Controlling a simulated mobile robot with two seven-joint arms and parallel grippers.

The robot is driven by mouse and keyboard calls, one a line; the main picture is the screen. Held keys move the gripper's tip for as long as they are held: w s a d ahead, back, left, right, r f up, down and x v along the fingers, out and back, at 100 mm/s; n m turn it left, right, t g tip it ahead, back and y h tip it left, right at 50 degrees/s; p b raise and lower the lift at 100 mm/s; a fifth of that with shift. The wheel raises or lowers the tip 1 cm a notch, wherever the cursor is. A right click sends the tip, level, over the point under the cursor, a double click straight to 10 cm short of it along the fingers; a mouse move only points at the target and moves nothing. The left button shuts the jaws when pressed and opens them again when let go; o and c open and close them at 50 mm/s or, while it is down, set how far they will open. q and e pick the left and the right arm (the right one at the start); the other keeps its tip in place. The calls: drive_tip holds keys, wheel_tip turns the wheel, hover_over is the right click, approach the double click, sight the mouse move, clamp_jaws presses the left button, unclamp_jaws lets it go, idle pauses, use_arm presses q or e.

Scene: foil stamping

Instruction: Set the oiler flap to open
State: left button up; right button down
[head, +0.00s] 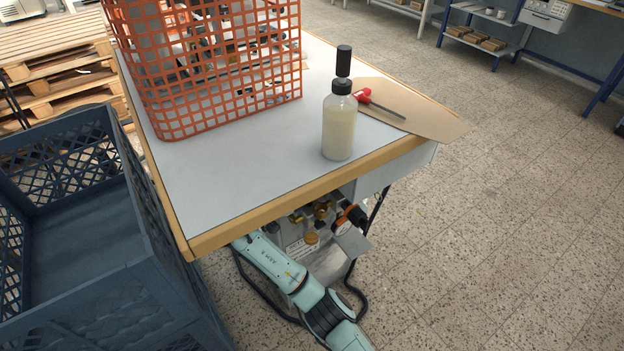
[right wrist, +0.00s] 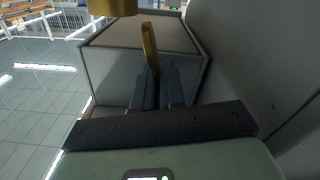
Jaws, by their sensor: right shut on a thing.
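In the right wrist view, a thin brass-coloured flap (right wrist: 149,46) stands on edge between the dark fingers of my right gripper (right wrist: 157,88). The gripper is shut on its lower part. A brass-coloured round fitting (right wrist: 110,6) is just above and left of it, cut by the picture's edge. In the head view, brass fittings (head: 322,210) show on the machine under the table's front edge. My right arm reaches under the table there, and its gripper is hidden. I cannot tell whether the flap is open or closed. My left gripper is not in view.
A grey box (right wrist: 125,68) stands close behind the flap. In the head view, the table (head: 230,180) holds an orange mesh basket (head: 215,112), a bottle (head: 338,135) and a red-handled tool (head: 364,96). A blue crate (head: 150,255) stands left; the floor right is clear.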

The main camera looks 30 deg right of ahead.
drive_tip(key=c, duration=1.3)
unclamp_jaws()
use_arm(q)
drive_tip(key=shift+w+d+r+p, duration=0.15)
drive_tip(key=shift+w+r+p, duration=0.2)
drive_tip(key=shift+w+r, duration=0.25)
use_arm(e)
drive_tip(key=a, duration=0.7)
drive_tip(key=shift+s+a, duration=0.25)
drive_tip(key=shift+a, duration=0.05)
